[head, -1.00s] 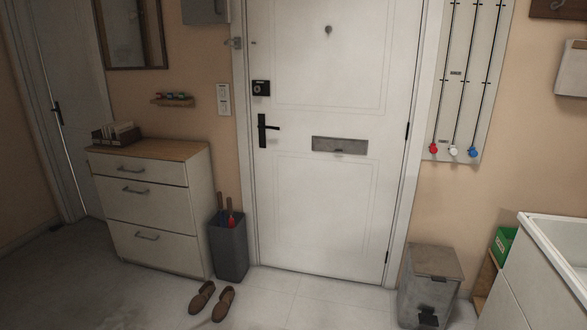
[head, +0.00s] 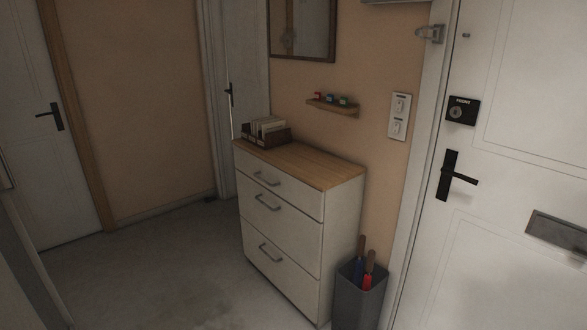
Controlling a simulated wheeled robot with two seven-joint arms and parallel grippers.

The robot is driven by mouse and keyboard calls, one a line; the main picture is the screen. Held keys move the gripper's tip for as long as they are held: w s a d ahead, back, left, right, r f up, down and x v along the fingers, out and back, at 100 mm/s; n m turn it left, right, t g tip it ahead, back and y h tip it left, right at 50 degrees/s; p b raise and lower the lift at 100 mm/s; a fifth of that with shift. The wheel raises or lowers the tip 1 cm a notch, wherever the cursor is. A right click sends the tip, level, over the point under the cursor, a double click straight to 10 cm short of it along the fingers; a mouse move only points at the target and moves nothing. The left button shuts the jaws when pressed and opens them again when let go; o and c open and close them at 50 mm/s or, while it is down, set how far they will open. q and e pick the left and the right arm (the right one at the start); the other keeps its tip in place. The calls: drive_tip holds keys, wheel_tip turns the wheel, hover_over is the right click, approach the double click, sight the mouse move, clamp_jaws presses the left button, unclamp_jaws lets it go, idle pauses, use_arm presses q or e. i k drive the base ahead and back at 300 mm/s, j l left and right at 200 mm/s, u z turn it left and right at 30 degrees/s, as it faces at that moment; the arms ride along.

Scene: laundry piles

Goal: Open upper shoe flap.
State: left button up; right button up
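A white shoe cabinet (head: 283,232) with a wooden top (head: 310,164) stands against the beige wall in the middle of the head view. It has a shallow front at the top and two taller flaps below. The upper flap (head: 285,224) has a grey bar handle (head: 267,203) near its top edge. The lower flap (head: 278,268) has a similar handle. All fronts look closed. Neither of my grippers is in view.
A grey umbrella bin (head: 358,295) stands right of the cabinet, beside the white front door (head: 500,190). A letter holder (head: 265,132) sits on the cabinet top. The floor (head: 160,265) left and front of the cabinet is clear.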

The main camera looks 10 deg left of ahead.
sight(297, 234)
drive_tip(key=i+j+u, duration=0.15)
drive_tip(key=i+u, duration=0.85)
